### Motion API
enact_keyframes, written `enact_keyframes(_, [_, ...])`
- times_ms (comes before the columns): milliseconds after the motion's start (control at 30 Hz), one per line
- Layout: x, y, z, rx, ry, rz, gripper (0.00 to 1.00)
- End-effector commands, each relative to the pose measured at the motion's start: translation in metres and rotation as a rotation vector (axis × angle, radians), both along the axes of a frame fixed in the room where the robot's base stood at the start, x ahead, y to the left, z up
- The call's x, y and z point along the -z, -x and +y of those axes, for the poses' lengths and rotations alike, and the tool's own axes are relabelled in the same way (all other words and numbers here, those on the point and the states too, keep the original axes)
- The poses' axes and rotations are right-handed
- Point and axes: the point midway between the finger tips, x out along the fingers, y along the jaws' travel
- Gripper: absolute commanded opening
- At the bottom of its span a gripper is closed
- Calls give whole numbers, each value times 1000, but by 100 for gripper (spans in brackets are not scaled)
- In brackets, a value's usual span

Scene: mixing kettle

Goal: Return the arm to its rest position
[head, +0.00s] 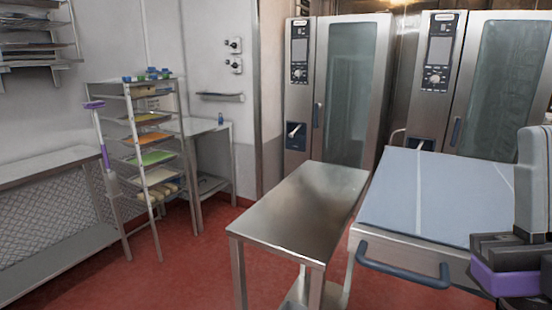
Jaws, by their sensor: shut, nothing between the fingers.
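Part of my own arm shows at the right edge of the head view, with a light grey link above dark and purple parts. It stands in front of the right end of the kettle unit with the blue-grey lid (440,190). My gripper's fingertips cannot be made out in this view. The lid is down, and a dark bar handle (402,271) runs along its front.
A bare steel table (300,205) stands in the middle, left of the kettle unit. Two tall ovens (340,90) stand behind, doors shut. A rack of coloured trays (150,140) and a steel counter (50,165) are at left. Red floor (180,275) is clear between.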

Motion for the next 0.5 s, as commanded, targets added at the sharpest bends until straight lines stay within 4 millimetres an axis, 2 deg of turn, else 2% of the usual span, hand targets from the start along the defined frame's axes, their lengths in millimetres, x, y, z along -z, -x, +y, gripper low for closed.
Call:
enact_keyframes(33, [20,-3,-3,0,-52,57,0])
enact_keyframes(267, [108,-6,-9,14,-232,315,0])
enact_keyframes(500, [204,14,2,14,-358,607,0])
